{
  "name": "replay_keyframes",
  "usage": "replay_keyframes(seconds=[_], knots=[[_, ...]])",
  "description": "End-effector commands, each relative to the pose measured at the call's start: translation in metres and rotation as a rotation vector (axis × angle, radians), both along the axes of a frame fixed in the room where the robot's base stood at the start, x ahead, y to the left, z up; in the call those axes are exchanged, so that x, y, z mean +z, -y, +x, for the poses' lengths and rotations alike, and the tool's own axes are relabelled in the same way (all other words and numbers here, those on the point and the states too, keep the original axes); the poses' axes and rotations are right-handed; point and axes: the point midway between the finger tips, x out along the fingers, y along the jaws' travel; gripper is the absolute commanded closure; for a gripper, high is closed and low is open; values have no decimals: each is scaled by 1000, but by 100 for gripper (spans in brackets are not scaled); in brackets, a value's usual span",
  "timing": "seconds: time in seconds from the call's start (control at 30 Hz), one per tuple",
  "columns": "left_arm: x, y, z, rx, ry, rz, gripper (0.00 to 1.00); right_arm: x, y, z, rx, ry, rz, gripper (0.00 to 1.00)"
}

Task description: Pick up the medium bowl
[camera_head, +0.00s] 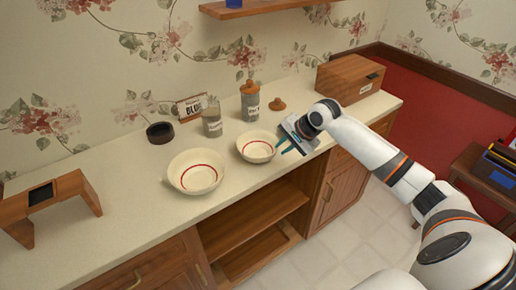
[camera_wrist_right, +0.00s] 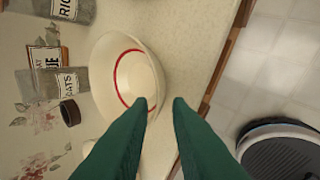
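Two cream bowls with red rings stand upright on the counter. The smaller bowl (camera_head: 257,147) is to the right, and the larger bowl (camera_head: 196,172) is to its left. The task's medium bowl is one of these two; no label tells which. My right gripper (camera_head: 282,142) is just right of the smaller bowl, its green fingers apart and empty. In the right wrist view, the smaller bowl (camera_wrist_right: 125,78) lies ahead of the open fingers (camera_wrist_right: 162,104), and the left fingertip overlaps its near rim. I cannot tell if it touches. My left gripper is out of view.
Two labelled canisters (camera_head: 212,122) (camera_head: 250,106), a dark round container (camera_head: 160,133) and a small sign (camera_head: 191,107) stand behind the bowls. A wooden box (camera_head: 350,79) is at the back right. A small wooden stand (camera_head: 46,199) is at left. The counter's front strip is clear.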

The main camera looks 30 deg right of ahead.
Motion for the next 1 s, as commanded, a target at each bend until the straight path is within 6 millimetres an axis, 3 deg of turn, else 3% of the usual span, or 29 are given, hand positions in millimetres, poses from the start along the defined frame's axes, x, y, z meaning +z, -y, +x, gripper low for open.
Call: replay_keyframes(seconds=[0.63, 0.93, 1.0], knots=[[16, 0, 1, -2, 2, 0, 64, -65, -20, 38, 1, 1, -2, 83], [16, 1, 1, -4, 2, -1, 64, -70, -20, 41, 2, 2, -4, 83], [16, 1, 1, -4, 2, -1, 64, -70, -20, 41, 2, 2, -4, 92]])
